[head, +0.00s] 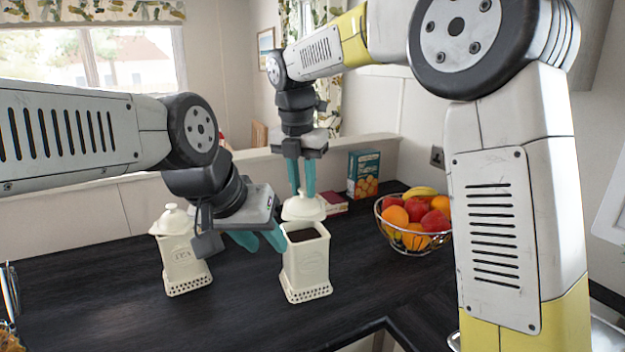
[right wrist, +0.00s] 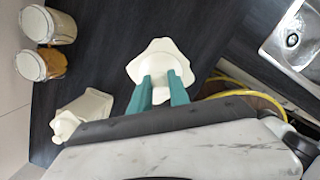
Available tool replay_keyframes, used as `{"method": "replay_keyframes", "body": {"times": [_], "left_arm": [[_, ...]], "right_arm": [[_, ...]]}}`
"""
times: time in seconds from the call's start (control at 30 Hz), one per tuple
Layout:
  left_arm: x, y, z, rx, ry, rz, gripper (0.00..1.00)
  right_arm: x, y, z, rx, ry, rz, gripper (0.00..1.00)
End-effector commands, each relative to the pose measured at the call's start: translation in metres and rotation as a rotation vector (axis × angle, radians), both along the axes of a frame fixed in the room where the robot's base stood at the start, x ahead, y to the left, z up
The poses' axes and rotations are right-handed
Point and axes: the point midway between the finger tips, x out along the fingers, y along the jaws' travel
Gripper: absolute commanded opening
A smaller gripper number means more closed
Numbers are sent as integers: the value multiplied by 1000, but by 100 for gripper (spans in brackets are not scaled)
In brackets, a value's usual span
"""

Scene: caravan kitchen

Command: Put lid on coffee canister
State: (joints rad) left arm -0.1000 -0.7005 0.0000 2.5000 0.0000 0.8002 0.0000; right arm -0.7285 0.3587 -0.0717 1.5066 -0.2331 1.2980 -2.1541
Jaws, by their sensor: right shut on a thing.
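The coffee canister (head: 306,268) is a cream square pot with a pierced base, standing upright and open on the dark counter, dark contents showing inside. Its cream lid (head: 303,208) hangs just above and behind the opening, apart from it. My right gripper (head: 302,188) points down and is shut on the lid's knob. In the right wrist view the lid (right wrist: 160,62) sits between the teal fingertips (right wrist: 163,84). My left gripper (head: 262,241) is beside the canister's upper left side, empty, its teal fingers apart; I cannot tell if one touches the canister.
A lidded cream tea canister (head: 182,260) stands to the left. A wire fruit bowl (head: 413,238), a teal box (head: 363,173) and a red book (head: 334,203) are to the right. The right wrist view shows two jars (right wrist: 48,25) and a sink (right wrist: 293,40). The front counter is clear.

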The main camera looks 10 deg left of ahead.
Motion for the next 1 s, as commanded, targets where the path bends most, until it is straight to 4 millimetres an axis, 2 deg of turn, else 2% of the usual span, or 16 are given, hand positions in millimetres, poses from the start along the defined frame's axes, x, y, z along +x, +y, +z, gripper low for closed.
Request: {"method": "replay_keyframes", "body": {"times": [0.2, 0.4, 1.0], "left_arm": [[0, 0, 0, 0, 0, 0, 37], [0, 0, 0, 0, 0, 0, 37], [0, 0, 0, 0, 1, 0, 37]], "right_arm": [[0, 0, -24, -2, 1, 0, 0], [0, -1, -37, -2, 0, -2, 0], [0, 0, -41, 0, -1, -3, 0]]}}
